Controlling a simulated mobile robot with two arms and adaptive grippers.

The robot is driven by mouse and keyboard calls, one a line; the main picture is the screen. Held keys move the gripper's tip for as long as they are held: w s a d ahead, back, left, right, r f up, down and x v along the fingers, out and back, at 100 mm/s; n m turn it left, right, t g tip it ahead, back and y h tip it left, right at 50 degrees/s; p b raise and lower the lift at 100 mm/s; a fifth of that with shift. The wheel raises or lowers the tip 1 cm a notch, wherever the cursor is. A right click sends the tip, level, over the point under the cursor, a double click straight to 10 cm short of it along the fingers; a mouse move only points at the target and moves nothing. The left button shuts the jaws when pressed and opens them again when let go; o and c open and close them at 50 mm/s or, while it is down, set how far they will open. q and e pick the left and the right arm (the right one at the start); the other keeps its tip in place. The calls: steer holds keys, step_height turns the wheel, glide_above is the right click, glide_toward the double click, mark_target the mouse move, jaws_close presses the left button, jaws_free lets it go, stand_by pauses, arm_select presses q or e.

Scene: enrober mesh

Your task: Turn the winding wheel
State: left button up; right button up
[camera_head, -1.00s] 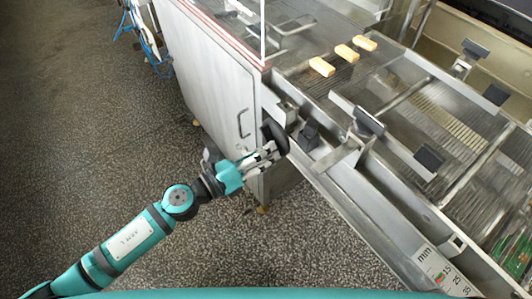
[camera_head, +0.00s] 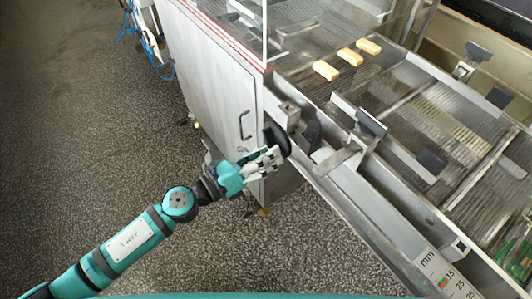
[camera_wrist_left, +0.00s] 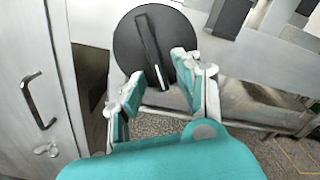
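The winding wheel is a dark round disc (camera_head: 277,141) on the side of the steel machine. In the left wrist view the disc (camera_wrist_left: 128,50) faces me, with a raised dark bar (camera_wrist_left: 150,45) across it, nearly upright and leaning slightly. My left gripper (camera_head: 272,157) is right at the wheel. In the left wrist view its two fingers (camera_wrist_left: 157,70) are apart, one on each side of the bar's lower end. I see a gap between fingers and bar; depth contact cannot be told. My right gripper is not in view.
The machine's cabinet door with a handle (camera_head: 244,125) is left of the wheel. Steel rails and a mesh belt (camera_head: 440,125) lie to the right, with several yellow bars (camera_head: 350,57) at the back. A scale plate (camera_head: 440,268) is at the lower right.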

arm_select(q)
steer(key=v, duration=1.2)
stand_by(0.4)
steer(key=w+a+f+n+t+y, duration=0.1)
steer(key=w+a+f+n+y, duration=0.15)
steer(key=f+n, duration=0.2)
steer(key=w+a+f+n+t+y+p, duration=0.1)
steer(key=a+f+n+y, duration=0.15)
steer(key=f+n, duration=0.2)
steer(key=w+a+f+n+t+y, duration=0.1)
steer(key=w+a+f+n+y, duration=0.1)
steer(key=a+f+n, duration=0.3)
steer(key=s+a+f+n+g+y+p, duration=0.1)
steer(key=s+a+f+n+y, duration=0.3)
steer(key=f, duration=0.5)
steer(key=s+a+f+n+g+y, duration=0.1)
steer(key=s+a+f+n+g, duration=0.1)
steer(key=f+n, duration=0.55)
steer(key=s+f+n+g+y, duration=0.2)
steer(key=s+f+n+g, duration=0.4)
steer(key=s+f, duration=0.8)
steer(key=s+d+f+n+g, duration=0.1)
steer(key=s+f+n, duration=0.2)
steer(key=s, duration=0.5)
steer(key=s+d+f+n+g+p, duration=0.1)
steer(key=s+f+n+g, duration=0.1)
steer(key=s, duration=0.6)
steer(key=shift+s+d+f+n+g+y, duration=0.25)
steer(key=shift+f+n, duration=0.3)
steer(key=shift+n, duration=0.4)
